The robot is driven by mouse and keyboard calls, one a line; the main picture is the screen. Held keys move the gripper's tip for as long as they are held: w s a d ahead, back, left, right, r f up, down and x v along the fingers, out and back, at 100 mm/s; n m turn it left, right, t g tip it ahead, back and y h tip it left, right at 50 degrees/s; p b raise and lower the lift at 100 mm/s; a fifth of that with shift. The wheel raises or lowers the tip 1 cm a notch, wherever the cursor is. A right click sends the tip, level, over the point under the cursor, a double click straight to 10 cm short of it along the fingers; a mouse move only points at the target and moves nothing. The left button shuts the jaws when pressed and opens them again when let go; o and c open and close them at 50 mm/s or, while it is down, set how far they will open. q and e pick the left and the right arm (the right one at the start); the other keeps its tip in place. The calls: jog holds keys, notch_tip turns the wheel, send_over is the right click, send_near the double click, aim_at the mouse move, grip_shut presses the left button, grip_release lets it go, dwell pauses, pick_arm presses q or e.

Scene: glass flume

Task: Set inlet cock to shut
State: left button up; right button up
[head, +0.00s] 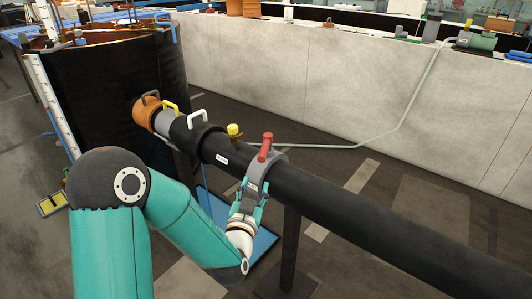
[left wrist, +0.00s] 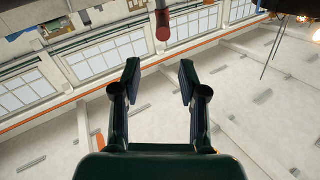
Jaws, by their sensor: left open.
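A cock with a red handle (head: 265,147) sits on a grey collar (head: 276,160) around the black pipe (head: 350,208). Its small label is too small to read, so I cannot confirm it is the inlet cock. My left gripper (head: 250,187) is open, just below and in front of the red handle, its fingers pointing up. My right gripper is not in view.
A yellow knob (head: 234,130) stands on the pipe left of the red handle. Yellow (head: 168,105) and white (head: 196,102) loop handles and an orange fitting (head: 147,110) lie nearer the dark tank (head: 110,90). A post (head: 290,240) supports the pipe. A blue-edged tray (head: 262,243) lies below.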

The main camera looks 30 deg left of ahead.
aim_at(264, 152)
pick_arm(q)
jog(key=shift+o, duration=0.3)
jog(key=shift+s+a, duration=0.1)
jog(key=shift+a, duration=0.05)
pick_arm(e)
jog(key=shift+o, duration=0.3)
pick_arm(q)
jog(key=p+x, duration=0.2)
jog(key=x, duration=1.4)
jog(key=shift+w+a, duration=0.2)
jog(key=shift+w, duration=0.15)
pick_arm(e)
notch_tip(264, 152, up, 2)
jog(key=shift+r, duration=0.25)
pick_arm(q)
jog(key=shift+c, duration=0.4)
